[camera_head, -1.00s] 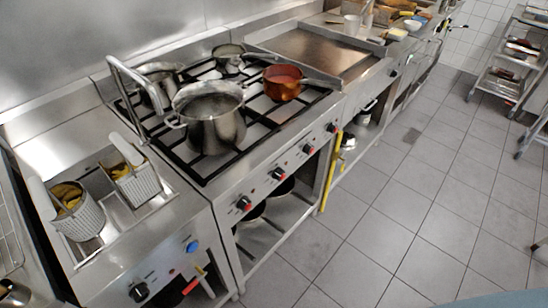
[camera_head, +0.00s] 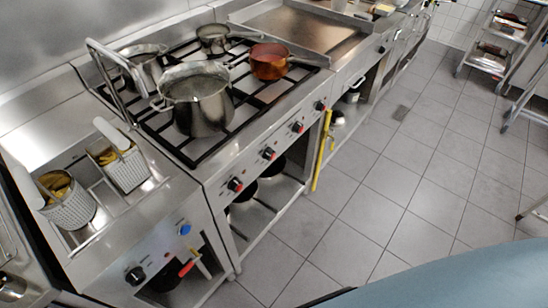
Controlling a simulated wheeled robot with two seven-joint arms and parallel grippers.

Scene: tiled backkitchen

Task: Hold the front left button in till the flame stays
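The gas stove (camera_head: 205,165) stands left of centre, with black grates on top and a row of knobs with red parts along its front. The leftmost stove knob (camera_head: 235,185) is at the front's left end; other knobs (camera_head: 268,153) follow to the right. No flame can be made out. A large steel pot (camera_head: 200,105) stands on the front left of the grates, a copper pan (camera_head: 268,62) at the right, and two steel pans (camera_head: 213,38) behind. Neither of my grippers is in view.
A fryer (camera_head: 120,215) with two baskets of fries stands left of the stove, with a blue button (camera_head: 185,230) and a black knob (camera_head: 135,275) on its front. A griddle (camera_head: 305,28) adjoins the stove's right. Tiled floor (camera_head: 370,190) is open at right; a rack (camera_head: 495,45) stands far right.

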